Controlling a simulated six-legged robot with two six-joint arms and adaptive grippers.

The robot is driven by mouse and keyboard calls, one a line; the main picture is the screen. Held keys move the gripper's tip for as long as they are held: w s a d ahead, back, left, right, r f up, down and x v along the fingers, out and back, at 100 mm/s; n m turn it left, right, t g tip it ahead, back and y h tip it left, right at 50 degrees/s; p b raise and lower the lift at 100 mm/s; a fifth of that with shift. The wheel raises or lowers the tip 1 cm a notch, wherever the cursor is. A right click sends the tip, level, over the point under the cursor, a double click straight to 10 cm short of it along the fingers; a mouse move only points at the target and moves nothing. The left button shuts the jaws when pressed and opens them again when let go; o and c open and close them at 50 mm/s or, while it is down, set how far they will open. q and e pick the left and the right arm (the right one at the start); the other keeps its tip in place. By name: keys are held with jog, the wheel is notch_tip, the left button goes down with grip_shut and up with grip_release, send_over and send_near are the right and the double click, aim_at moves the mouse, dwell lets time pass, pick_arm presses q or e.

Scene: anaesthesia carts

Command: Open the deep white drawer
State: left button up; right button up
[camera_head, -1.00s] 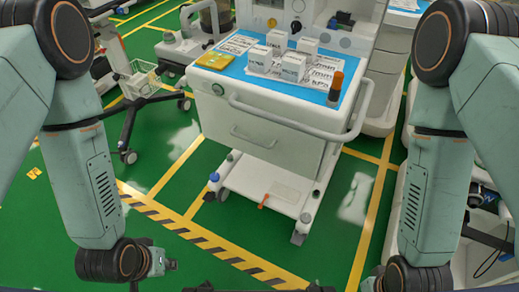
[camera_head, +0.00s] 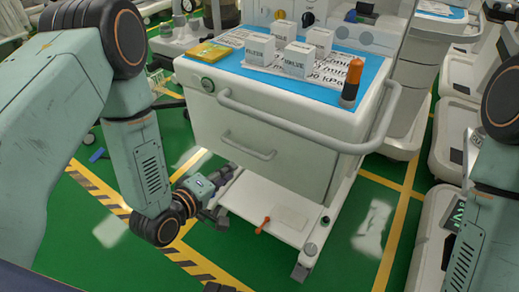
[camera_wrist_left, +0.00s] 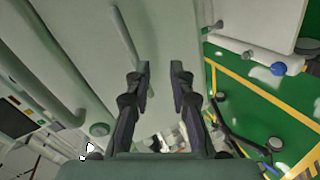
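The deep white drawer (camera_head: 285,165) is in the front of the white cart, below its push rail, and looks shut. Its grey bar handle (camera_head: 248,147) is on the upper part of its front. My left gripper (camera_head: 218,200) is below and left of the handle, near the cart's lower left side, not touching the handle. In the left wrist view, the left gripper (camera_wrist_left: 162,82) is open and empty, its two fingers apart before the white drawer front; the handle (camera_wrist_left: 127,35) lies beyond the fingertips. My right arm shows at the right edge; its gripper is out of view.
A curved white push rail (camera_head: 300,130) juts out above the drawer. The blue cart top (camera_head: 240,68) carries small white boxes, a yellow packet (camera_head: 208,53) and an orange-capped bottle (camera_head: 352,80). The cart's base shelf (camera_head: 265,205) is below. Green floor lies in front.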

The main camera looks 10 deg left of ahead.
aim_at(245, 151)
pick_arm(q)
jog(key=w+d+n, duration=0.1)
jog(key=w, duration=0.1)
jog(key=w+d+n+b, duration=0.1)
jog(key=w, duration=0.2)
jog(key=w+r+n+t+b, duration=0.1)
jog(key=w, duration=0.1)
jog(key=shift+w+d+r+h, duration=0.1)
jog(key=shift+w+d+h, duration=0.05)
jog(key=shift+d+h, duration=0.2)
jog(key=shift+w+d, duration=0.2)
jog(key=shift+w, duration=0.25)
grip_shut()
